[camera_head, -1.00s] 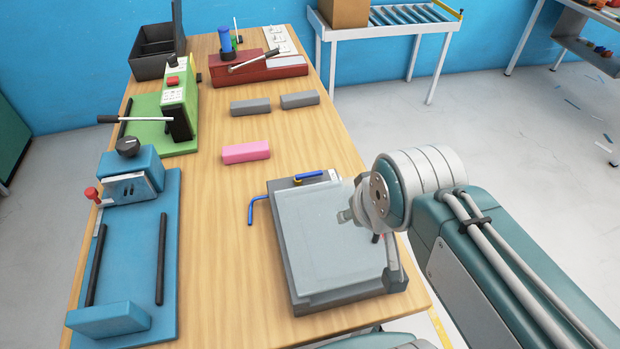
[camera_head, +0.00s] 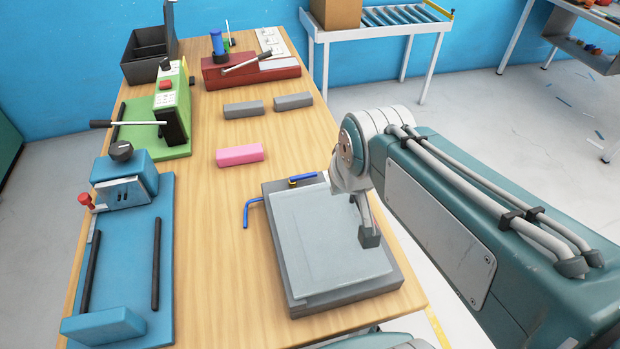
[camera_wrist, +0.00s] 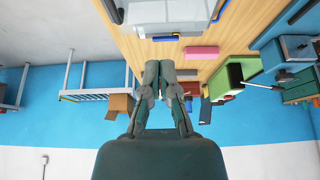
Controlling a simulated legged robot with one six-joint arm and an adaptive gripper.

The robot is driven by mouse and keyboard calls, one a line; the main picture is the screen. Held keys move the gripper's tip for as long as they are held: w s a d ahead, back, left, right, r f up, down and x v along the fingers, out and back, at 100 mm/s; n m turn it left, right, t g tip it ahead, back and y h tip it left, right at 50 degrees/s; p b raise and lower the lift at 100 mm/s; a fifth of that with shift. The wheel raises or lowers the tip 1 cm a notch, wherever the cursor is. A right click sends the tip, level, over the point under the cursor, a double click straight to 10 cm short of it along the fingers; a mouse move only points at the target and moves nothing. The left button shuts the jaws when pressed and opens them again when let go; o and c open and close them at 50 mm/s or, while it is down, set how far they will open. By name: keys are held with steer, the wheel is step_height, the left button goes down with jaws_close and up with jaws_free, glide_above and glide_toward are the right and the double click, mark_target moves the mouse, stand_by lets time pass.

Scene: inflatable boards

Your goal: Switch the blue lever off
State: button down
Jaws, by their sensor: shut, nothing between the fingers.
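A grey box with a pale flat panel (camera_head: 325,240) lies at the near right of the bench. A blue bent rod (camera_head: 248,212) sticks out from its left side, its free end pointing toward the front. A short blue bar (camera_head: 304,177) with a yellow collar lies at its back edge; it also shows in the wrist view (camera_wrist: 165,38). I cannot tell whether rod and bar are joined. My gripper (camera_head: 369,240) is over the right part of the panel, apart from both blue parts. In the wrist view its fingers (camera_wrist: 179,64) are together and empty.
A pink block (camera_head: 240,155) and two grey blocks (camera_head: 243,109) lie behind the box. A blue fixture (camera_head: 125,250), a green lever box (camera_head: 170,115) and a red lever base (camera_head: 250,70) stand left and back. Bare wood lies left of the box.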

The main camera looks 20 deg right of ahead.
steer(key=w+f, duration=0.4)
steer(key=w, duration=0.4)
glide_toward(303, 179)
steer(key=shift+s+d+r+g, duration=0.4)
steer(key=shift+s+d+r, duration=0.2)
steer(key=shift+d+r, duration=0.25)
steer(key=shift+a, duration=0.1)
steer(key=x, duration=1)
